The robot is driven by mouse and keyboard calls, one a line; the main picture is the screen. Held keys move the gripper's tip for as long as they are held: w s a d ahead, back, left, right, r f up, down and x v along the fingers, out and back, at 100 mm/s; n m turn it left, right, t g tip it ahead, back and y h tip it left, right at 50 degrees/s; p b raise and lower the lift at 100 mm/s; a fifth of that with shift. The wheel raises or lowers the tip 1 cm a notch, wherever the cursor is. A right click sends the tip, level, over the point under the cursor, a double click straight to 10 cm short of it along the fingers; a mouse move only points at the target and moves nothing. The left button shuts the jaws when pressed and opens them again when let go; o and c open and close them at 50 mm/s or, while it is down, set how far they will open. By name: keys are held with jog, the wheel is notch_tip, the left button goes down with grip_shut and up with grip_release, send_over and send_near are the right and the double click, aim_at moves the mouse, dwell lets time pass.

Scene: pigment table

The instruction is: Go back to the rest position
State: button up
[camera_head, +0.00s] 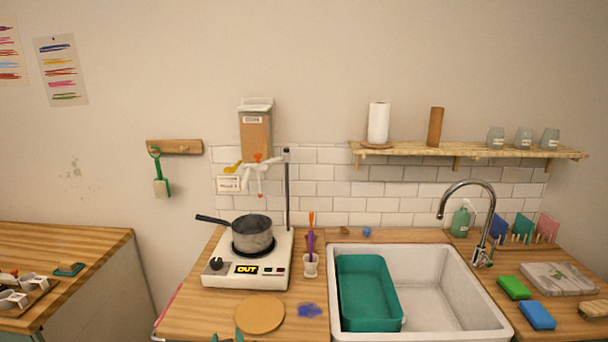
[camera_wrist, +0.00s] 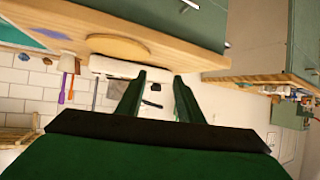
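My gripper (camera_wrist: 160,78) shows in the wrist view as two green fingers standing apart with nothing between them. In the head view only small green tips (camera_head: 227,338) show at the bottom edge, in front of the counter; the rest of my arm is out of the picture. The wrist view is upside down and shows the wooden counter edge (camera_wrist: 130,38) and green cabinet fronts beyond the fingers.
A grey pot (camera_head: 252,238) sits on the white hot plate (camera_head: 222,279). A round wooden board (camera_head: 260,314) lies near the front edge. The sink (camera_head: 440,290) holds a teal basin (camera_head: 368,292). A gap separates the left counter (camera_head: 75,240) from this one.

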jog(key=s+d+f+m+t+h, duration=0.1)
jog(key=s+d+f, duration=0.4)
jog(key=s+f, duration=0.35)
jog(key=s+d+f+m+t+h, duration=0.1)
jog(key=s+d+f+m, duration=0.1)
jog(key=s+d+f, duration=0.55)
jog(key=s+d+r+h, duration=0.1)
jog(key=s+d+r, duration=0.1)
jog(key=s, duration=1.1)
jog(key=s+d+r+m+t+h, duration=0.1)
jog(key=s+d, duration=0.3)
jog(key=s, duration=1)
jog(key=shift+s+d+r+t, duration=0.15)
jog(key=shift+s+r+t, duration=0.15)
jog(key=shift+r, duration=0.3)
